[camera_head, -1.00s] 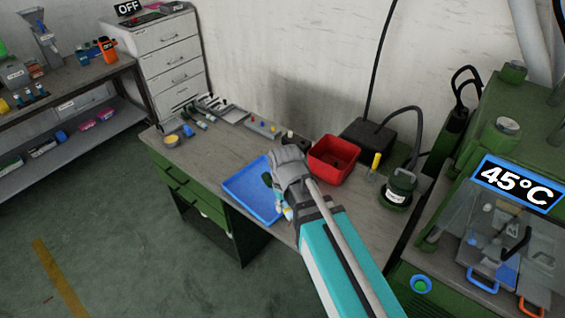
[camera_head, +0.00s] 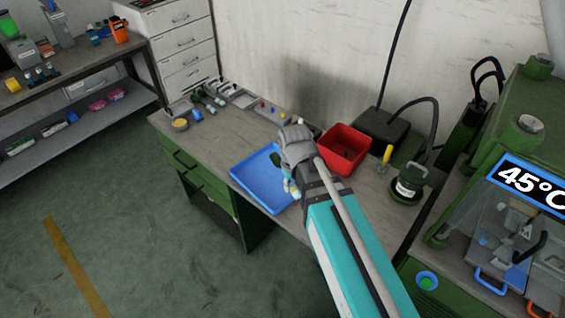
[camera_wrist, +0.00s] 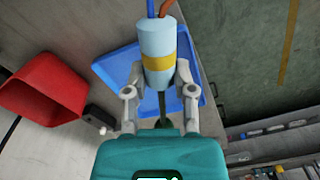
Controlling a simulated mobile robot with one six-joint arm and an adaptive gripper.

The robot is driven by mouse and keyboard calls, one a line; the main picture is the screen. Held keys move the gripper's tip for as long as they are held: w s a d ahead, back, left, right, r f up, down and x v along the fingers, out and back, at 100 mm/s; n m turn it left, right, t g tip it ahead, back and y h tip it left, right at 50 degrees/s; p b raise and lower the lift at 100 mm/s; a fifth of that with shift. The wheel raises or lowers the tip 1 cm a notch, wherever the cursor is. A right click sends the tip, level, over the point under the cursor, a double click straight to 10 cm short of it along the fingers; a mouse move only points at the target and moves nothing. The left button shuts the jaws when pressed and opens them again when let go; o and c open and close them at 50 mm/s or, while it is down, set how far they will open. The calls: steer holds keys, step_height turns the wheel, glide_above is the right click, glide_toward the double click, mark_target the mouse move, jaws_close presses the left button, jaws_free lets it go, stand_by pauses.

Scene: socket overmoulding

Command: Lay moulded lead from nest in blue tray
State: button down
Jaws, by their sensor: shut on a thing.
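The moulded lead is a pale blue cylinder (camera_wrist: 156,38) with a yellow band and blue and orange-brown wires at its far end. My gripper (camera_wrist: 158,72) is shut on it, with one finger on each side of the body. In the wrist view the lead shows in front of the blue tray (camera_wrist: 112,72); whether it touches the tray, I cannot tell. In the head view my gripper is at the right side of the blue tray (camera_head: 252,176), and my arm hides part of the tray. The visible tray floor is empty.
A red bin (camera_head: 345,150) stands right of the tray, with a yellow-topped tool (camera_head: 386,157) and a dark green pot (camera_head: 408,184) beyond. Small parts trays (camera_head: 240,97) lie at the bench's back left. A green machine (camera_head: 500,150) marked 45°C stands at right.

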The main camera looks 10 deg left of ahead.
mark_target(282, 184)
steer(key=w+a+f+n+b, duration=0.2)
steer(key=w+a+f+b, duration=0.1)
steer(key=w, duration=0.4)
steer(key=w+a+f+n+b, duration=0.1)
steer(key=w+a+f+b, duration=0.2)
steer(key=w, duration=0.4)
steer(key=shift+w+f+n+b, duration=0.3)
steer(key=shift+f+n+b, duration=0.1)
steer(key=shift+f+b, duration=0.25)
steer(key=shift+f, duration=0.2)
steer(key=shift+f+b, duration=4.7)
steer(key=shift+c, duration=1.8)
jaws_free()
